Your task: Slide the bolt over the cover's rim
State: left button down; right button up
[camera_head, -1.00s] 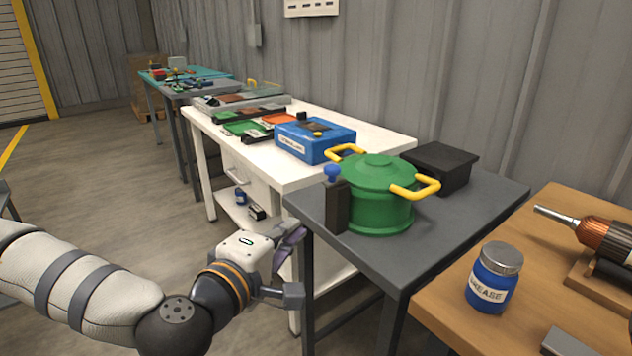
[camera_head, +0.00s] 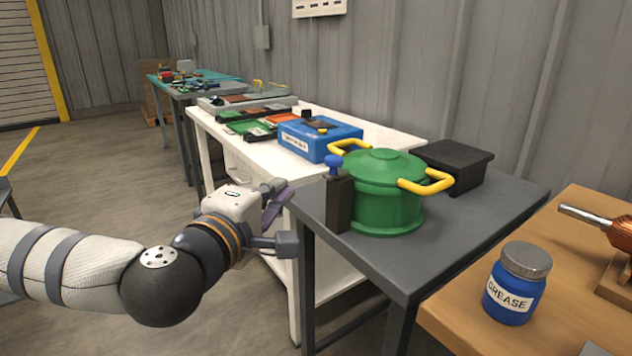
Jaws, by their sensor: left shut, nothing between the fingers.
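A green pot (camera_head: 385,208) with a green cover (camera_head: 383,165) stands on the dark grey table; yellow handles show on both sides. A dark upright block (camera_head: 340,204) with a blue knob (camera_head: 334,165) stands against the pot's left side; it looks like the bolt. I cannot tell whether any part of it lies over the cover's rim. My left gripper (camera_head: 282,222) is shut and empty, left of the table's near left corner and apart from the block. My right gripper is out of view.
The dark grey table (camera_head: 372,262) has a black box (camera_head: 455,168) behind the pot. A blue grease jar (camera_head: 515,285) stands on the wooden table (camera_head: 455,318) at right. A blue box (camera_head: 320,140) sits on the white bench (camera_head: 255,160) behind. The grey table's front is clear.

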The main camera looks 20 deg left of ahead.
aim_at(326, 163)
pick_arm(q)
jog(key=w+d, duration=0.3)
jog(key=w, duration=0.5)
jog(key=shift+w+r, duration=0.15)
jog(key=shift+d, duration=0.1)
jog(key=shift+w+d+r, duration=0.1)
jog(key=shift+w+d, duration=0.75)
jog(key=shift+w, duration=0.3)
